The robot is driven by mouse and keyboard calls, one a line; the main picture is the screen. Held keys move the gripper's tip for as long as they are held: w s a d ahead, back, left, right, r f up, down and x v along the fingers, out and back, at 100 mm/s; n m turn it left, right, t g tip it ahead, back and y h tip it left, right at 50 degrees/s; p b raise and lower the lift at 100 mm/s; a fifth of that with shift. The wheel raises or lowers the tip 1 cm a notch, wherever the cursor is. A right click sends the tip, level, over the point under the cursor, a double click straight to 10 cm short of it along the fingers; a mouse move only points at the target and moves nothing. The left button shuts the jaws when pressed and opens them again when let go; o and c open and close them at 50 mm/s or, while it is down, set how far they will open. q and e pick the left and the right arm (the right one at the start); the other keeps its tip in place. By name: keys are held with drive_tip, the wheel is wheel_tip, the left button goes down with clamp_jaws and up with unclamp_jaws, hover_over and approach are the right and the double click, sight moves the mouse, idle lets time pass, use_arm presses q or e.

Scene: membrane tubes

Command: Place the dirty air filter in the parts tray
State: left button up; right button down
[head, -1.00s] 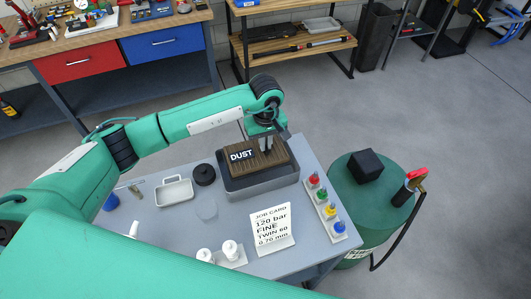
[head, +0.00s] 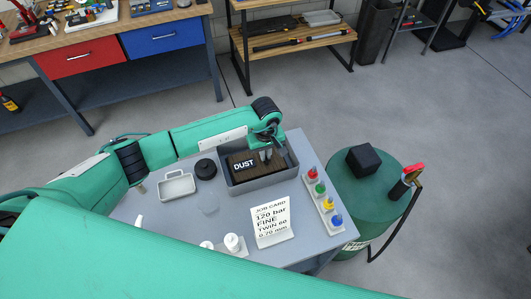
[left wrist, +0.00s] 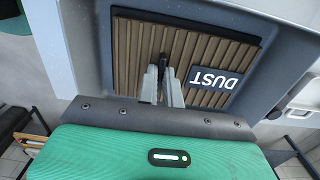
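The dirty air filter, a brown pleated panel marked DUST (head: 243,166), lies low inside the deep grey tray (head: 262,184) on the table. The filter also shows in the left wrist view (left wrist: 130,50), inside the tray walls. My left gripper (head: 266,157) reaches down into the tray over the filter's middle. In the left wrist view its two fingers (left wrist: 164,75) are close together, shut on a narrow dark part at the filter's middle. Whether the filter touches the tray floor is hidden. My right gripper is not in view.
A small pale tray (head: 177,185), a black round cap (head: 206,169) and a job card (head: 270,222) stand near the deep tray. A rack of coloured nozzles (head: 324,202) is at the table's right edge. A green drum (head: 365,205) stands beyond it.

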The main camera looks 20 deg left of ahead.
use_arm(q)
drive_tip(key=o, duration=0.4)
drive_tip(key=shift+r, duration=0.1)
wheel_tip(320, 180, up, 12)
drive_tip(key=b, duration=0.5)
